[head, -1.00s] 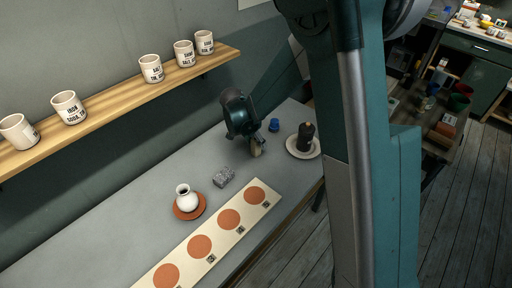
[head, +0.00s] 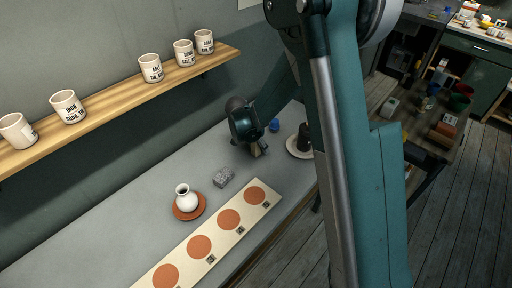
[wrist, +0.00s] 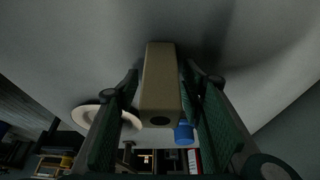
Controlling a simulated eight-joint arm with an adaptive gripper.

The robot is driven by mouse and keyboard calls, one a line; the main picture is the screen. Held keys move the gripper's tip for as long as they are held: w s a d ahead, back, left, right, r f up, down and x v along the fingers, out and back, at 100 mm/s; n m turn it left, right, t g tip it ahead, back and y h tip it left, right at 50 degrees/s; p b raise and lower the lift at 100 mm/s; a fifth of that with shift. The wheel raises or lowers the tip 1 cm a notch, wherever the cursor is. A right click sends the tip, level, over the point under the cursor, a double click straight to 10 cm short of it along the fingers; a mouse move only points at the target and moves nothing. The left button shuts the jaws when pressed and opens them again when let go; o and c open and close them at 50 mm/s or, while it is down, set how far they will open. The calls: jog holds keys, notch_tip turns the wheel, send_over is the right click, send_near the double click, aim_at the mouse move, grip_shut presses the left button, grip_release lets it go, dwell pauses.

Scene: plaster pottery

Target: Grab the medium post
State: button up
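A beige, square-sided post (wrist: 160,85) with a dark hole in its near end lies between the green finger pads of my gripper (wrist: 160,78) in the wrist view. A narrow gap shows between the left finger and the post. The right finger is very close to the post, and I cannot tell whether it touches. My gripper looks open around the post. In the head view my gripper (head: 257,152) is low over the grey bench, and its fingers hide most of the post. I see no other post to compare its size with.
A blue object (head: 274,125) and a dark object (head: 304,140) on a pale plate (head: 296,152) stand close by. A shelf (head: 120,98) holds labelled cups.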

jog(key=shift+c, duration=0.5)
jog(key=c, duration=1)
jog(key=shift+r, duration=0.1)
jog(key=shift+r+p, duration=0.55)
jog(key=shift+r, duration=4.4)
